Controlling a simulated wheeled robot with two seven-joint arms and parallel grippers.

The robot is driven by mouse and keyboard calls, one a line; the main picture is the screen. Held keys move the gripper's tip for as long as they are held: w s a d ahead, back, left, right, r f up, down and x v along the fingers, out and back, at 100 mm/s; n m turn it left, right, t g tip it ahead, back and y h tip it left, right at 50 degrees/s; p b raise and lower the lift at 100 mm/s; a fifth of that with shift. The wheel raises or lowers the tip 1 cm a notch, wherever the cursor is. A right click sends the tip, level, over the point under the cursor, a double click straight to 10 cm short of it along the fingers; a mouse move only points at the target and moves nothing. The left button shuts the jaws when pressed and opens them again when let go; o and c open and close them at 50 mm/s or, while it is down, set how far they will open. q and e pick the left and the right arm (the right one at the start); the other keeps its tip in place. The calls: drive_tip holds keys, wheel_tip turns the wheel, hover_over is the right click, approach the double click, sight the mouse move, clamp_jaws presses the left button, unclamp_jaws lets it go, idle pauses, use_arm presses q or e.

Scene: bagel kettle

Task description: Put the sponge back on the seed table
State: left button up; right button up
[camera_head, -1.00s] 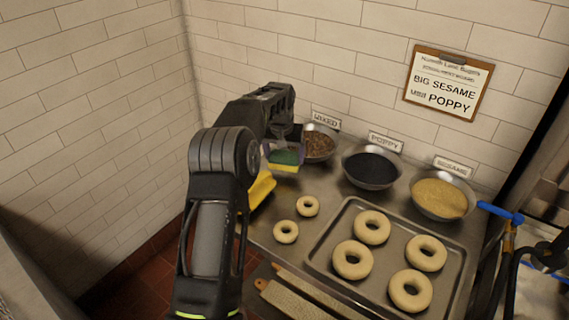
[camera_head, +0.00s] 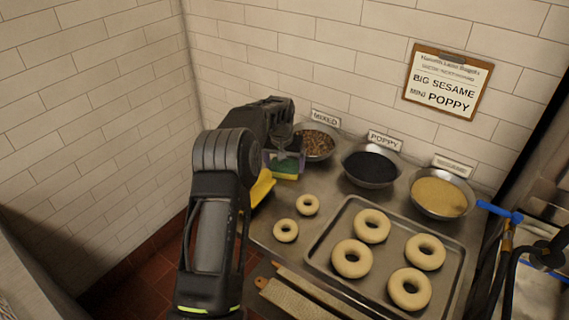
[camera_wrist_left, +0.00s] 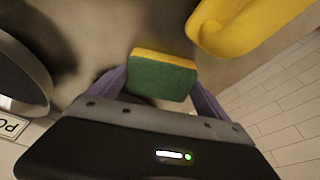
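The sponge (camera_head: 286,167), green on one face and yellow on the other, is at the back left of the steel seed table (camera_head: 328,197), in front of the mixed-seed bowl. My left gripper (camera_head: 284,163) points down at it, with purple fingers on either side. In the left wrist view the sponge (camera_wrist_left: 160,77) sits between the fingertips of the gripper (camera_wrist_left: 160,80), which appear to touch its two ends. I cannot tell whether its underside touches the table.
Bowls of mixed seed (camera_head: 318,143), poppy (camera_head: 371,167) and sesame (camera_head: 439,196) line the back. A yellow object (camera_head: 262,187) is close to the sponge, at the table's left edge. Two small bagels (camera_head: 286,230) and a tray (camera_head: 327,235) of larger bagels are in front.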

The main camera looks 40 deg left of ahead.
use_arm(q)
drive_tip(key=shift+o, duration=1)
drive_tip(key=shift+r, duration=0.15)
drive_tip(key=shift+r, duration=0.2)
drive_tip(key=b+v, duration=0.1)
drive_tip(key=v, duration=1)
drive_tip(key=shift+r+b, duration=0.4)
drive_tip(key=shift+s, duration=0.1)
drive_tip(key=shift+f, duration=0.15)
